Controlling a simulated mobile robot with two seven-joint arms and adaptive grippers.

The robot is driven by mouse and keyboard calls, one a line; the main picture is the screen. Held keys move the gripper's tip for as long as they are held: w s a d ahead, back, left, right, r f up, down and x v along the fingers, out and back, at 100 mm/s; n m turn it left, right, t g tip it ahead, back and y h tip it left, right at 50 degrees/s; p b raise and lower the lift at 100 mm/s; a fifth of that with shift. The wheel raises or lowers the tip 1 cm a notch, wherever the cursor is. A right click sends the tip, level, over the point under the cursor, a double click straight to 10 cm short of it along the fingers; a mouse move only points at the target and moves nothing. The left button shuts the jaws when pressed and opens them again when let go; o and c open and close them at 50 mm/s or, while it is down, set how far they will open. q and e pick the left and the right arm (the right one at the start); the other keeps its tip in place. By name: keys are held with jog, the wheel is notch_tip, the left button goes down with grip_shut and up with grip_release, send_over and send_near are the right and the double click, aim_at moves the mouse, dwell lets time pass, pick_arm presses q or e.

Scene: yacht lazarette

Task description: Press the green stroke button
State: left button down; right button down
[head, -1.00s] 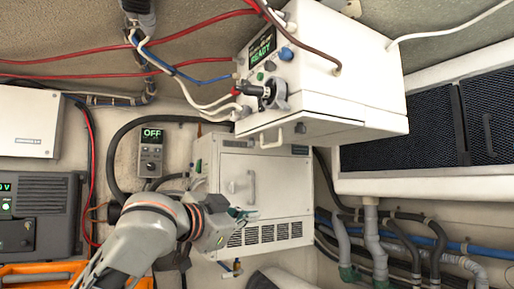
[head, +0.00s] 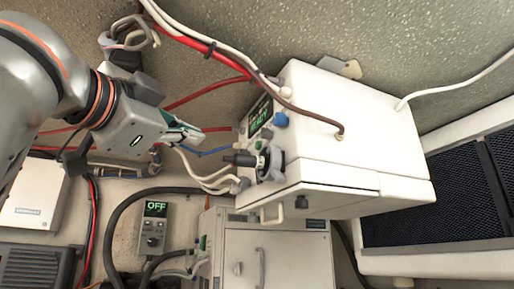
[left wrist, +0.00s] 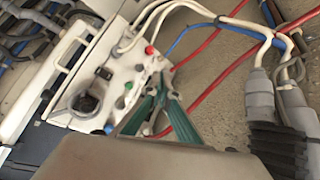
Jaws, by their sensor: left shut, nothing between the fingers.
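The white box (head: 340,150) at the upper middle of the head view carries a front panel with a lit green display (head: 260,115), a blue knob (head: 281,120) and a dark rotary handle (head: 270,163). A small green button (left wrist: 129,86) shows on this panel in the left wrist view, between the rotary handle and a red button (left wrist: 149,50). My left gripper (head: 197,137) is shut and empty, to the left of the panel and apart from it in the head view. In the left wrist view its green fingertips (left wrist: 160,80) overlap the panel's edge; contact cannot be told.
Red, white and blue cables (head: 205,150) run behind and beside my left gripper. A lower white cabinet (head: 275,262) stands under the box. A small controller reading OFF (head: 154,225) is on the wall. A dark-grilled panel (head: 440,195) is at right.

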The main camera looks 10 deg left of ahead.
aim_at(257, 145)
pick_arm(q)
jog(key=shift+s+a+r, duration=0.1)
jog(key=shift+s+r, duration=0.05)
jog(key=w+d+p, duration=0.2)
jog(key=w+d, duration=0.3)
jog(key=d, duration=0.2)
jog(key=shift+d, duration=0.2)
dwell(0.4)
jog(key=shift+w+d, duration=0.1)
jog(key=shift+d, duration=0.05)
dwell(1.3)
jog(key=shift+w+d, duration=0.15)
jog(key=shift+d, duration=0.05)
